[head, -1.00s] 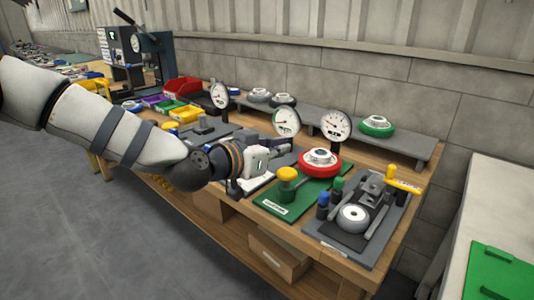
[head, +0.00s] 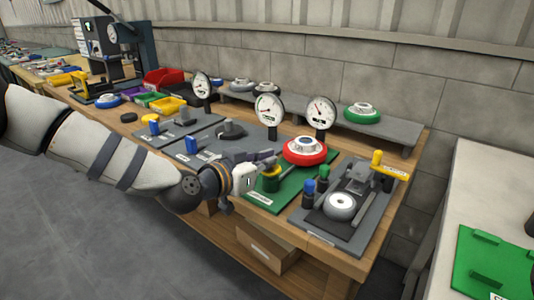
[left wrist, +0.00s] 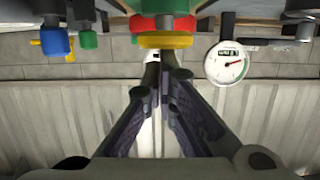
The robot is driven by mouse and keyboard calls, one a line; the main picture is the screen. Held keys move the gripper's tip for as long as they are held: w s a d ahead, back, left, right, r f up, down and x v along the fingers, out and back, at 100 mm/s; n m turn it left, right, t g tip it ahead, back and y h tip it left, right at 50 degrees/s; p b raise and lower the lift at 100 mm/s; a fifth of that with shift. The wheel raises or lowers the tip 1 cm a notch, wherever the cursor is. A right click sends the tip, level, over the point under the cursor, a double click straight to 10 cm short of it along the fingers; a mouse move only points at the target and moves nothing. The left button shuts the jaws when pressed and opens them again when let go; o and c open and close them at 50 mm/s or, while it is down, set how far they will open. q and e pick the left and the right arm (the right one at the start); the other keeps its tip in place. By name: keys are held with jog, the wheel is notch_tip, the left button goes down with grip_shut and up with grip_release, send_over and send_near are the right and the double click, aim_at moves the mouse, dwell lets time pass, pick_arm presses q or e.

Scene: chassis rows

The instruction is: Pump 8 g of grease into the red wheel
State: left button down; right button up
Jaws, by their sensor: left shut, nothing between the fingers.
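The red wheel (head: 305,151), with a pale metal hub, sits at the back of a green board (head: 285,195) in the head view. A yellow-topped pump knob (head: 272,171) stands at the front left of that board; it also shows in the left wrist view (left wrist: 165,41), with red behind it. My left gripper (head: 268,158) is shut and empty, its fingers at or just above the knob. I cannot tell whether they touch it. A round gauge (head: 321,112) stands behind the wheel; its reading is too small to tell. My right gripper is not in view.
A grey fixture board (head: 375,225) with a pale wheel (head: 341,205) and a yellow handle (head: 378,160) is to the right. A second gauge (head: 269,109) and a raised shelf (head: 395,130) are behind.

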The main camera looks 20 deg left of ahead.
pick_arm(q)
jog(key=shift+f, duration=0.25)
notch_tip(320, 180, up, 6)
jog(key=p, duration=0.3)
jog(key=s+a, duration=0.3)
jog(key=s, duration=0.6)
jog(key=shift+a+r, duration=0.15)
jog(key=shift+r, duration=0.15)
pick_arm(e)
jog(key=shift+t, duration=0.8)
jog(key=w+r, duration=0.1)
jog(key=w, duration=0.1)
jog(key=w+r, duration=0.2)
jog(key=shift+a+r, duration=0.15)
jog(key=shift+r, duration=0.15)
pick_arm(q)
notch_tip(320, 180, up, 3)
jog(key=shift+f, duration=0.15)
jog(key=shift+w, duration=0.1)
